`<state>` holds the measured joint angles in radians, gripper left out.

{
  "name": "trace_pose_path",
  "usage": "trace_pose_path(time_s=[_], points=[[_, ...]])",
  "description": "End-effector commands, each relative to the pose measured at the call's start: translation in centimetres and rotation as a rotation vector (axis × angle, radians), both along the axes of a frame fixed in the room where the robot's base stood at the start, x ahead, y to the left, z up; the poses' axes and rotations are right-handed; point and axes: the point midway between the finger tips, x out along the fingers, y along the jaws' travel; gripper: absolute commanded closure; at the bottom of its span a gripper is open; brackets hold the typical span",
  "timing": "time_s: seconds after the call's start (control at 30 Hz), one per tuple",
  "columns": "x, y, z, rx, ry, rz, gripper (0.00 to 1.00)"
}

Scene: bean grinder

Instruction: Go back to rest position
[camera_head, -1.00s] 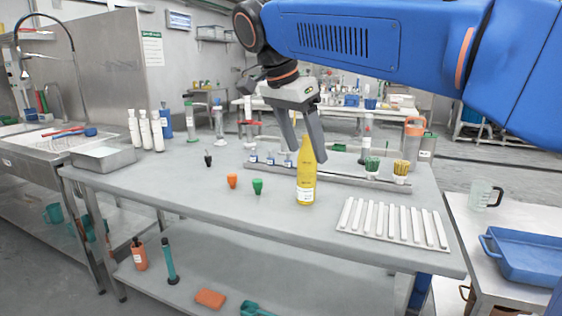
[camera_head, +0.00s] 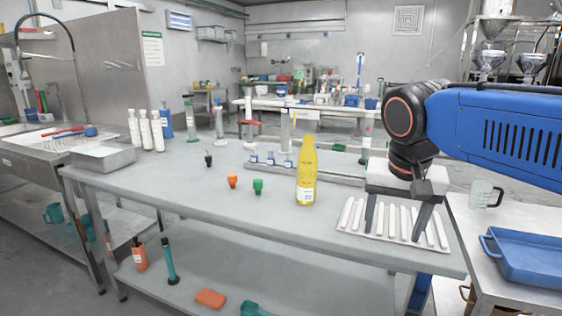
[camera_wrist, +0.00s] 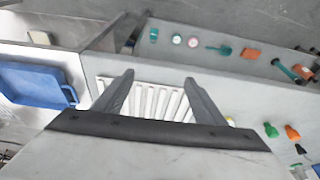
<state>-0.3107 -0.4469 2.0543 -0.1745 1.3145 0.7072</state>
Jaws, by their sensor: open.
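My gripper (camera_head: 394,236) points down at the right end of the table in the head view. Its two fingers are apart with nothing between them. It appears in front of or over the white ribbed rack (camera_head: 352,218). In the wrist view my gripper (camera_wrist: 160,80) is open, with the white ribbed rack (camera_wrist: 143,99) showing between and beyond its fingers. The yellow bottle (camera_head: 306,172) stands upright on the grey table (camera_head: 210,205), to the left of my gripper and apart from it.
An orange stopper (camera_head: 232,181) and a green stopper (camera_head: 258,186) are on the table left of the bottle. White bottles (camera_head: 146,130) and a metal pan (camera_head: 103,158) stand farther left. A blue tray (camera_head: 525,258) lies on the side table at right, near a clear jug (camera_head: 486,194).

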Motion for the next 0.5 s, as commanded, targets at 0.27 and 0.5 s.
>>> trace_pose_path(time_s=[0.27, 0.5], points=[[-6.5, -4.4, -8.3, 0.005, -0.057, 0.202, 0.35], [-10.4, -6.0, -14.2, -0.020, -0.114, 0.331, 0.35]])
